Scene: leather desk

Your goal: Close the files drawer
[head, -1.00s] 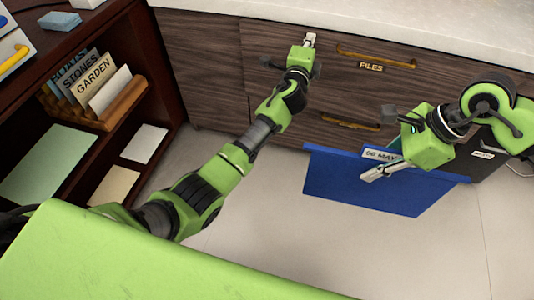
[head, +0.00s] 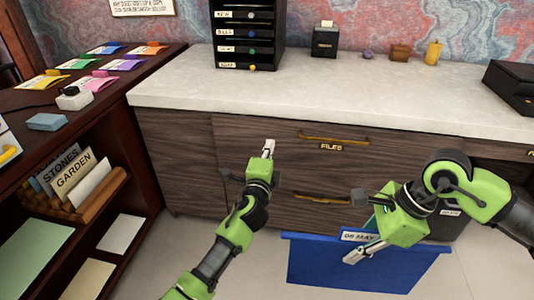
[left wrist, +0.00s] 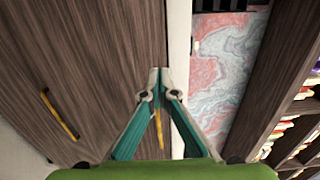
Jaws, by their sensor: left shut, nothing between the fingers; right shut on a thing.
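The files drawer (head: 235,140) is the upper dark wood drawer under the counter. It has a brass handle (head: 335,135) and a FILES label (head: 331,146). Its front looks flush with the cabinet in the head view. My left gripper (head: 268,146) is shut and empty, its tips at the drawer front, left of the handle; contact cannot be told. In the left wrist view, the shut fingers (left wrist: 158,75) point along the wood front near the counter edge. My right gripper (head: 362,252) is shut on a blue folder (head: 320,265) labelled 06 MAY, which hangs before the lower drawer.
A lower drawer has its own brass handle (head: 325,197). The pale countertop (head: 330,95) carries a black drawer tower (head: 250,35) and small items. A dark red shelf unit (head: 135,185) with cards stands at the left.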

